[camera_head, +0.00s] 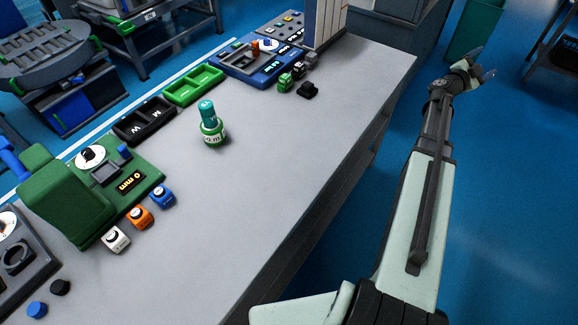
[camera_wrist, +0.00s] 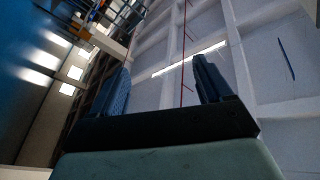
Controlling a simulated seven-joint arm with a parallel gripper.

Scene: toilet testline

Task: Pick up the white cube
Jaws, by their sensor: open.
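The white cube (camera_head: 116,239) stands on the grey table (camera_head: 262,190) at the lower left in the head view, with a dark round mark on its top. It is in front of the green machine (camera_head: 60,200), beside an orange cube (camera_head: 140,217) and a blue cube (camera_head: 163,196). My gripper (camera_head: 484,64) is at the upper right, off the table's right side and far from the white cube. In the wrist view its two fingers (camera_wrist: 162,85) are apart with nothing between them. That view shows walls and lights, no cube.
A green and teal bottle-like object (camera_head: 211,125) stands mid-table. Black (camera_head: 145,120) and green (camera_head: 194,84) trays line the left edge, and a blue panel (camera_head: 262,62) lies at the back. Small blocks (camera_head: 290,82) sit nearby. The table's centre and right are clear.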

